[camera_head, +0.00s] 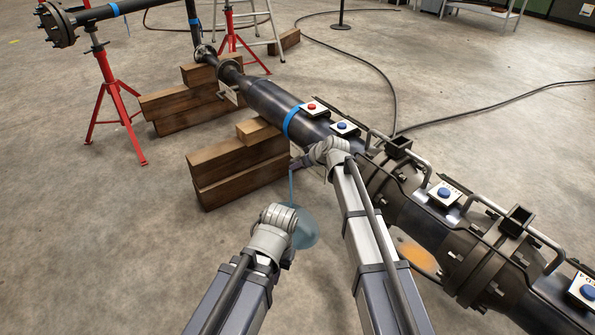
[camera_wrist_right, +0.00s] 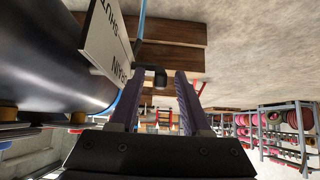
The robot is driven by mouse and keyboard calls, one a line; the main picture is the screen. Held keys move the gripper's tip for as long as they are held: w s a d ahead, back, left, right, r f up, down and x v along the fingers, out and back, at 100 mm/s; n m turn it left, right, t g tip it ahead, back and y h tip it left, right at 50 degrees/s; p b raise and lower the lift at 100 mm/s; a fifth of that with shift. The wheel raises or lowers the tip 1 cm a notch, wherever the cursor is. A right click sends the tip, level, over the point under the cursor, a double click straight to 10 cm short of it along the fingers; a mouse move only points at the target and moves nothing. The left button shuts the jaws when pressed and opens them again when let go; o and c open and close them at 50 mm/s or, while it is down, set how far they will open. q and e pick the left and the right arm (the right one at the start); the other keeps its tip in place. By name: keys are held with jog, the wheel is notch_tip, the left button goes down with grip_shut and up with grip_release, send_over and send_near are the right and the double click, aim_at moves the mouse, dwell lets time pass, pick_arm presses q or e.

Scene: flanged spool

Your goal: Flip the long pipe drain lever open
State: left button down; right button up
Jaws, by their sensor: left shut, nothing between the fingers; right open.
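The long dark pipe (camera_head: 265,97) runs from the upper left to the lower right in the head view; the pipe also fills the left of the right wrist view (camera_wrist_right: 40,60). A white plate (camera_wrist_right: 108,42) with "DRAIN" and "SHUT" lettering is beside it. A small dark knob (camera_wrist_right: 155,78), perhaps the lever's end, shows between the fingertips of my open right gripper (camera_wrist_right: 158,95). I cannot tell if they touch it. The lever's remaining length is hidden. My left gripper (camera_head: 278,222) is shut and empty, low in front of the pipe.
A light-blue puddle (camera_head: 305,232) lies on the floor under a thin blue stream; an orange patch (camera_head: 418,258) is farther right. Wooden blocks (camera_head: 235,170) support the pipe. Button boxes (camera_head: 315,109) sit along its top. Open floor lies to the left.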

jog(key=b+x, duration=0.1)
jog(key=x, duration=0.2)
jog(key=shift+r, duration=0.1)
jog(key=shift+c, duration=0.3)
grip_shut()
dwell(1.0)
